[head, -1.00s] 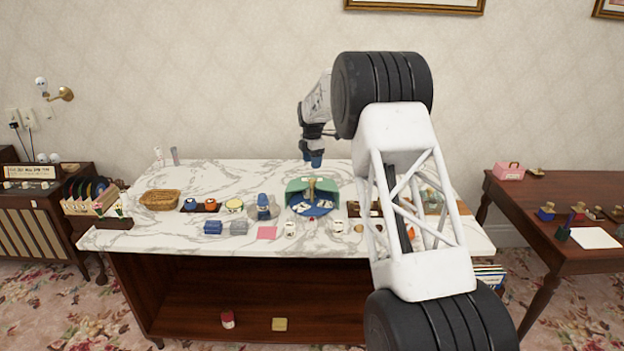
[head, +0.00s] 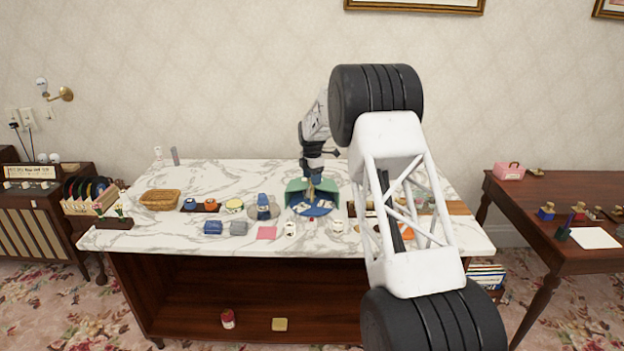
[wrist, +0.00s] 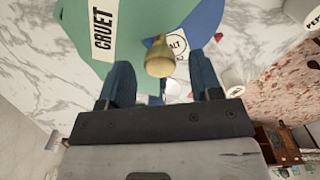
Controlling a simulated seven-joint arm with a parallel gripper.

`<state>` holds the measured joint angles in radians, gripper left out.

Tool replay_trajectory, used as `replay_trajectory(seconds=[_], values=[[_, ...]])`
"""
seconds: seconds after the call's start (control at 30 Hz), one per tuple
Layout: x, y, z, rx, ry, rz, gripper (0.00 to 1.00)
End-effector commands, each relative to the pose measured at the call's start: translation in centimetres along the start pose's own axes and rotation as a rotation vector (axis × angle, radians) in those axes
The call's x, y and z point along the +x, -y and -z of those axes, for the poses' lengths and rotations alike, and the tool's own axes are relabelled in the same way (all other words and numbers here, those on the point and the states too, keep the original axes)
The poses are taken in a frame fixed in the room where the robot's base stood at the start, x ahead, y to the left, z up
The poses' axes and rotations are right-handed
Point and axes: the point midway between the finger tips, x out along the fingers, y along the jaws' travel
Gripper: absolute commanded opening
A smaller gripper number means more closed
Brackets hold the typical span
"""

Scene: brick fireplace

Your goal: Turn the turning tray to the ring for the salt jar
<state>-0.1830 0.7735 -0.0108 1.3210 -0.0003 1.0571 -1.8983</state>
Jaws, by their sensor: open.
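The turning tray is a blue disc (head: 318,211) with white labels, partly under a green housing (head: 295,186) on the marble table. A brass knob (wrist: 159,58) rises from the tray. My gripper (head: 313,178) is open above the tray, its blue fingers (wrist: 159,70) on either side of the knob in the wrist view. I cannot tell whether they touch it. Which jar holds salt is unclear.
Small white jars (head: 290,228) (head: 337,226) stand in front of the tray. A grey stand with a blue item (head: 263,208) is close on its left, with a pink square (head: 267,233) before it. A wicker basket (head: 160,200) is farther left.

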Motion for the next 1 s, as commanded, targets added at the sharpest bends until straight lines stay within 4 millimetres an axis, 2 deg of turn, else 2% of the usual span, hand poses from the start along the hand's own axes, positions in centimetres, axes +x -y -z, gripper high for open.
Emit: replay_trajectory(seconds=[0.4,0.47,0.8,1.0], values=[[0.64,0.02,0.01,0.000,0.000,0.001,0.58],[0.64,0.02,0.01,0.000,0.000,0.001,0.51],[0.64,0.02,0.01,0.000,0.000,0.001,0.00],[0.63,0.03,0.01,-0.002,0.000,0.001,0.00]])
